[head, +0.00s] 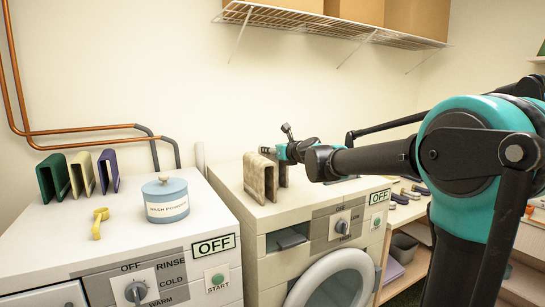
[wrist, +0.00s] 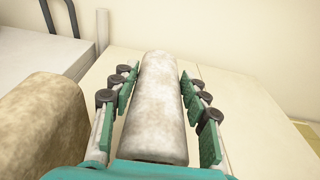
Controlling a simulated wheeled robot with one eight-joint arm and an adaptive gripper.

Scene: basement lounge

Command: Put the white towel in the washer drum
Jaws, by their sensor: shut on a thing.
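My gripper (wrist: 158,72) is shut on a pale, off-white folded towel (wrist: 157,118), with a row of finger pads along each side of it. In the head view my gripper (head: 287,151) is over the top of the right machine, and the held towel (head: 283,174) shows only in part behind a beige-brown towel. That beige-brown folded towel (head: 260,178) stands upright on the machine, and it fills the lower left of the wrist view (wrist: 40,125). The right machine's round front door (head: 335,287) is cut off by the lower edge; the drum inside is not visible.
The left machine (head: 50,235) holds green, cream and purple folded cloths (head: 82,175), a blue wash powder tin (head: 166,199) and a yellow scoop (head: 99,223). A wire shelf (head: 335,22) with boxes hangs above. A low shelf unit (head: 410,250) stands right of the machine.

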